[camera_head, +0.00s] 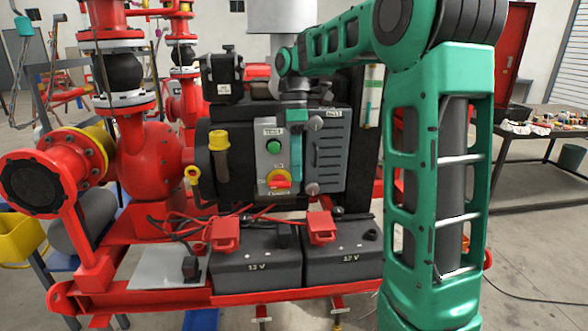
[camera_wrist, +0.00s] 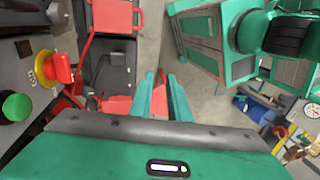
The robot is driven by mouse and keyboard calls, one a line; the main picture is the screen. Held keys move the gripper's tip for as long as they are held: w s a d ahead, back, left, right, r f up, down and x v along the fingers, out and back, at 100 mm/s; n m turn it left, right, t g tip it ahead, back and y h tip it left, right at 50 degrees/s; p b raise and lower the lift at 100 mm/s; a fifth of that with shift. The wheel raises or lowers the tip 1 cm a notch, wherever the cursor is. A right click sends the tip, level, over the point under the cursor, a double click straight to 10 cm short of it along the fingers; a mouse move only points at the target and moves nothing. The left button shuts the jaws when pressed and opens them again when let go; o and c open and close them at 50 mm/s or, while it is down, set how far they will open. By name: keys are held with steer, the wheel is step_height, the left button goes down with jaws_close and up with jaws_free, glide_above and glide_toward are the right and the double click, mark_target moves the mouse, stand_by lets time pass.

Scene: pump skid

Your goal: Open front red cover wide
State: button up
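Two red covers sit on top of the black batteries: a left one (camera_head: 225,236) and a right one (camera_head: 321,228). Both look down over the battery tops; I cannot tell how far either is open. In the wrist view one red cover (camera_wrist: 115,16) is at the top, and a red part (camera_wrist: 116,105) lies left of my fingers. My gripper (camera_head: 296,180) hangs in front of the control panel, above the batteries and apart from the covers. In the wrist view its two teal fingers (camera_wrist: 162,80) are close together with nothing visible held between them.
The control panel (camera_head: 279,150) has a green button and a red-yellow switch close to my gripper. Red cables (camera_head: 190,222) run over the left battery (camera_head: 255,268); the right battery (camera_head: 345,262) stands beside it. A red frame rail (camera_head: 200,302) runs along the front.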

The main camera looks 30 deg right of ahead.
stand_by(0.5)
steer(key=s+d+f+m+t, duration=0.1)
steer(key=s+f+m, duration=0.2)
steer(key=s+m, duration=0.6)
steer(key=s, duration=0.4)
steer(key=shift+s+f, duration=0.2)
steer(key=s+f+m, duration=0.2)
steer(key=s+m, duration=0.1)
steer(key=s, duration=0.1)
steer(key=s+d+f+m+t, duration=0.1)
steer(key=s+f+m, duration=0.2)
steer(key=s, duration=0.2)
steer(key=s+f+m, duration=0.2)
steer(key=s+m, duration=0.1)
steer(key=s, duration=0.2)
steer(key=shift+s+d+f+m+t+h, duration=0.15)
steer(key=shift+d+f+m+t+h, duration=0.15)
steer(key=shift+d+f+h, duration=0.1)
steer(key=shift+c, duration=0.8)
steer(key=shift+s+f, duration=0.25)
steer(key=shift+s, duration=0.05)
jaws_close()
